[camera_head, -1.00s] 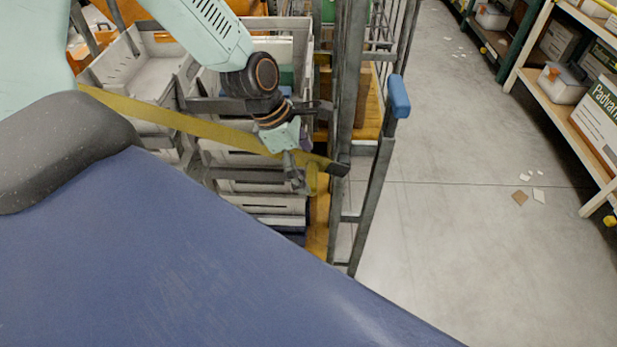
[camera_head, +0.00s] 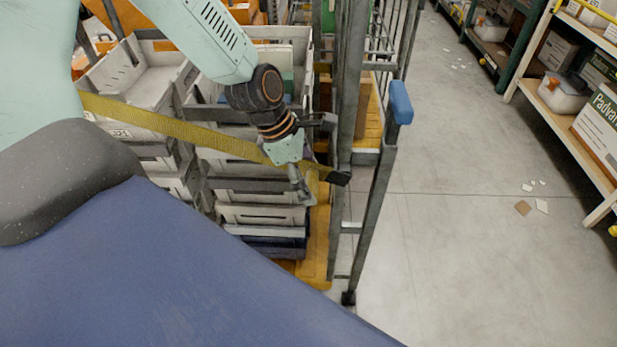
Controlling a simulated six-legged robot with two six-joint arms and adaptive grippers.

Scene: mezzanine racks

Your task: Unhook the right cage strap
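A yellow strap (camera_head: 190,128) runs slantwise across the front of the roll cage, from the left down to a dark end piece (camera_head: 341,178) at the cage's right upright (camera_head: 345,110). My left gripper (camera_head: 300,188) points down in front of the crates, close to the strap's right end and just left of the dark end piece. It overlaps the strap in the picture; I cannot tell whether it touches it. Its fingers are small and seen from above, so their opening is unclear. My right gripper is not in view.
Grey crates (camera_head: 262,214) are stacked inside the cage on a yellow-orange base (camera_head: 318,245). A cage side frame with a blue grip (camera_head: 400,102) stands to the right. Beyond it is open concrete floor (camera_head: 450,180) with paper scraps, then shelving (camera_head: 560,130) at the far right.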

